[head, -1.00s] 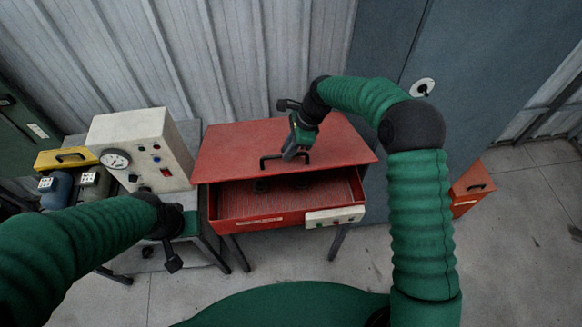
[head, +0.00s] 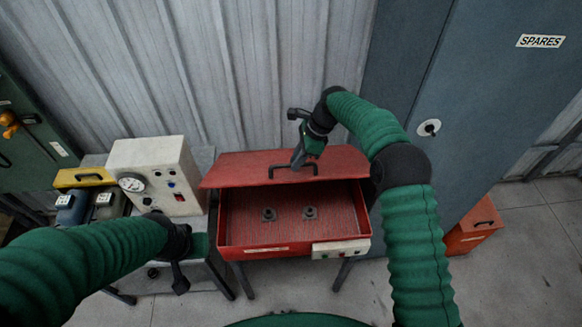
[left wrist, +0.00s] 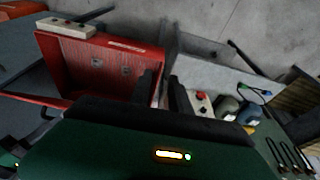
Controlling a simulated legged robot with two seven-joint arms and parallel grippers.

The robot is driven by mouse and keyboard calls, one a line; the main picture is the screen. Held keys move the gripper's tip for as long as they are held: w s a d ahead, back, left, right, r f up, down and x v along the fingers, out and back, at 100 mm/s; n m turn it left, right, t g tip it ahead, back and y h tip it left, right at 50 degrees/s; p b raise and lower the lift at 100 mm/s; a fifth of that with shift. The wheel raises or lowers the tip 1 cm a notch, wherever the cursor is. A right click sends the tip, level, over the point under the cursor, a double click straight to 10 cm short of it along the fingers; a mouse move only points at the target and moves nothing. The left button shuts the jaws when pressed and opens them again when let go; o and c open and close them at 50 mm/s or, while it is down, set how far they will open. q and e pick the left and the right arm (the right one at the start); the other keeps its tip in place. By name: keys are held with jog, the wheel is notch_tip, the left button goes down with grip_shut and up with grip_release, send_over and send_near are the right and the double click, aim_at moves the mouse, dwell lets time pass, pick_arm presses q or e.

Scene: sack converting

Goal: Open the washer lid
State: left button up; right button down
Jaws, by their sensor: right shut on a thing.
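The red washer (head: 265,249) stands against the wall. Its lid (head: 238,170) is tilted up at the front, showing the ribbed tank floor with two dark round parts (head: 310,212) on it. The black lid handle (head: 272,172) is on the lid's front. My right gripper (head: 299,160) is shut on this handle, its fingertips partly merging with it. My left gripper (head: 180,276) is left of the washer, apart from it. In the left wrist view its two dark fingers (left wrist: 164,92) stand apart with nothing between them. The tank also shows there (left wrist: 105,42).
A beige gauge box (head: 150,165) stands on a bench left of the washer. A white button box (head: 341,249) is on the washer's front right. A grey cabinet (head: 470,110) and an orange-red box (head: 470,236) are at right. The floor (head: 530,270) there is clear.

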pick_arm(q)
jog(key=w+d+f+n+t, duration=0.1)
jog(key=w+d+f+n, duration=0.2)
jog(key=shift+w+f+h, duration=0.1)
jog(key=shift+w+h, duration=0.1)
jog(key=shift+h, duration=0.1)
grip_shut()
jog(key=w+d+f+n+t, duration=0.2)
jog(key=d+n+t, duration=0.35)
jog(key=n, duration=1.05)
jog(key=w+d+f+n+t, duration=0.2)
jog(key=d+n+t, duration=0.35)
jog(key=n, duration=1.05)
jog(key=w+d+g, duration=0.1)
jog(key=w, duration=1.1)
jog(key=shift+d+f+n, duration=0.15)
jog(key=shift+f+n, duration=0.2)
jog(key=shift+n, duration=0.05)
